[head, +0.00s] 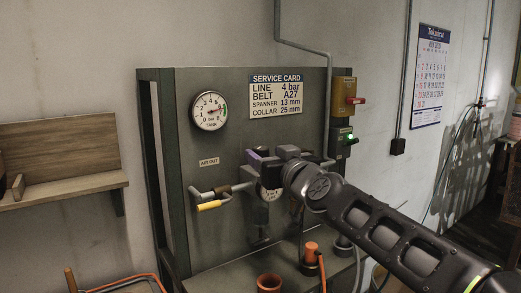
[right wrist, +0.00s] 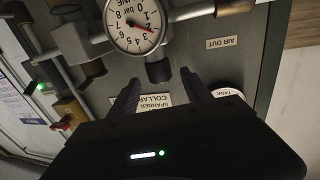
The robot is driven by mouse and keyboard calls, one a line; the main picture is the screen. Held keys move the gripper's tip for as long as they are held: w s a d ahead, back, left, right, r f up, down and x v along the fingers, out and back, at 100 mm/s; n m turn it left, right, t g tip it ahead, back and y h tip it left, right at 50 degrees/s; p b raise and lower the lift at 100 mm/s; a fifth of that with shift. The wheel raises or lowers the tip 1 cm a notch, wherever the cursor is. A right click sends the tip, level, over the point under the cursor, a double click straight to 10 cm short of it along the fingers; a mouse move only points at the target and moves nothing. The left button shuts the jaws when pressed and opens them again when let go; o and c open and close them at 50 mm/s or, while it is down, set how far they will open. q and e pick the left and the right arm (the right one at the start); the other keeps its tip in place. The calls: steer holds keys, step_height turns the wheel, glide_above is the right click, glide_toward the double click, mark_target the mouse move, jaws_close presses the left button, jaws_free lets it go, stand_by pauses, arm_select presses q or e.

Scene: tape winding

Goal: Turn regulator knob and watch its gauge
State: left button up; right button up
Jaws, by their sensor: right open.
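My right gripper (head: 266,160) is raised in front of the panel and open, covering part of the pipework. In the right wrist view its two dark fingers (right wrist: 160,88) stand apart. A dark cylindrical part (right wrist: 159,70), which looks like the regulator knob, sits just beyond and between the fingertips, with no clear contact. The white line gauge (right wrist: 136,25) is beside it, upside down in that view, its red needle near 2. In the head view this gauge (head: 270,191) is partly hidden by the gripper, and the knob cannot be made out. My left gripper is not in view.
The tank gauge (head: 209,111) and service card (head: 276,95), reading "LINE 4 bar", are on the panel. A yellow-handled valve (head: 210,205) juts out at left. A switch box with a green light (head: 342,138) is at right. Orange parts (head: 269,283) stand on the bench below.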

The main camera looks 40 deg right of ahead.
mark_target(264, 153)
steer(key=x, duration=0.4)
jaws_close()
stand_by(0.6)
